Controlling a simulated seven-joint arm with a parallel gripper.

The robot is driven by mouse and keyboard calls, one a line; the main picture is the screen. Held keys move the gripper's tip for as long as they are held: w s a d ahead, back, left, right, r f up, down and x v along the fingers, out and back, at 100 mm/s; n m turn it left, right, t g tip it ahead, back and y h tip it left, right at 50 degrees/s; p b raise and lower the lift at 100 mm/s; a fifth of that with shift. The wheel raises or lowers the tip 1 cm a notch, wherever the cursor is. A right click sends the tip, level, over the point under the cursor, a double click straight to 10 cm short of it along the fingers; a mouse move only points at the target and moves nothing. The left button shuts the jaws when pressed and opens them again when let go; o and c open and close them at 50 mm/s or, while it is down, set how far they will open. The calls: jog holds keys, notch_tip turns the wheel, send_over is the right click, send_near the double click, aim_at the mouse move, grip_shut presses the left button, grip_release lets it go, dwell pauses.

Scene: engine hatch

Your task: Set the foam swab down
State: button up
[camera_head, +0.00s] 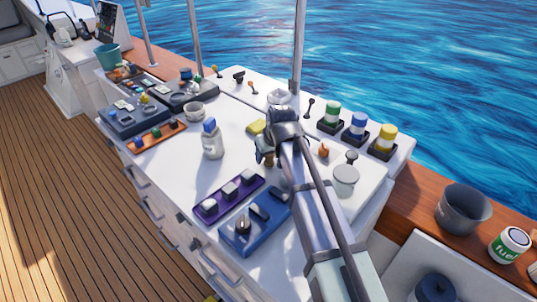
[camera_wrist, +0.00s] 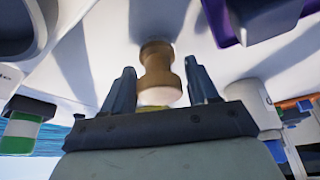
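My gripper (camera_wrist: 160,90) is low over the white worktop, with its fingers apart. In the wrist view, a tan, spool-shaped wooden piece (camera_wrist: 157,68) with a paler near end lies between the fingers, with a gap on each side. It is probably the swab's handle, but no foam is clearly seen on it. In the head view, my gripper (camera_head: 266,156) partly hides this wooden piece (camera_head: 268,161), which appears to rest on the worktop. A yellow, sponge-like piece (camera_head: 257,126) lies just behind the gripper; whether it belongs to the swab, I cannot tell.
A white bottle with a blue cap (camera_head: 211,140) stands left of the gripper. A purple tray (camera_head: 228,199) and a blue tray (camera_head: 255,222) lie in front. Green, blue and yellow jars (camera_head: 356,127) stand at the right back. A white cup (camera_head: 345,180) is right of the arm.

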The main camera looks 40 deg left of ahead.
jog(key=shift+o, duration=1)
jog(key=shift+r, duration=0.1)
jog(key=v, duration=1.2)
jog(key=shift+a, duration=0.1)
